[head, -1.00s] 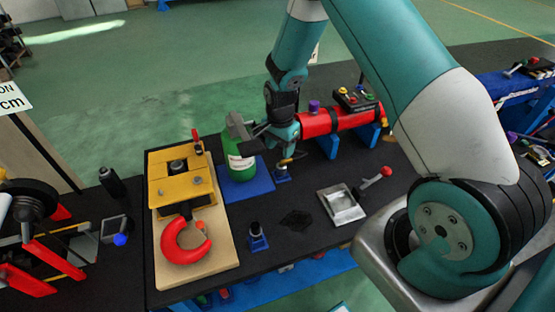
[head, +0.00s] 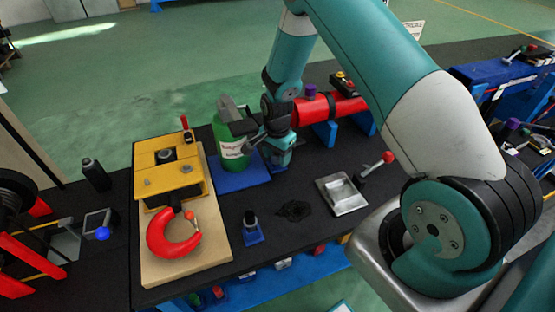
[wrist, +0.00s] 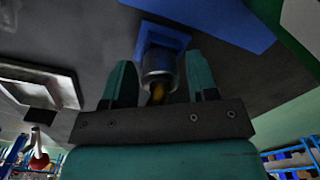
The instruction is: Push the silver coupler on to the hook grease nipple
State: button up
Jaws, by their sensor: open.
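The silver coupler (wrist: 157,62) shows in the wrist view in a blue stand (wrist: 160,36), with a brass-coloured part at its near end. My gripper (wrist: 160,80) is open, its two teal fingers on either side of the coupler with gaps visible. In the head view my gripper (head: 281,158) points down beside the green bottle and hides most of the coupler and its stand. A small fitting shows at the hook's upper right, too small to make out as the nipple.
A green bottle (head: 231,140) stands on a blue plate left of my gripper. A red cylinder (head: 322,108) lies behind on blue supports. Another blue stand (head: 252,233) with a dark top and a metal tray (head: 342,198) are nearer.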

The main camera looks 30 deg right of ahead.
jog(key=shift+c, duration=0.4)
jog(key=c, duration=0.8)
jog(key=shift+o, duration=0.2)
jog(key=shift+r+p, duration=1.6)
jog(key=shift+r, duration=0.75)
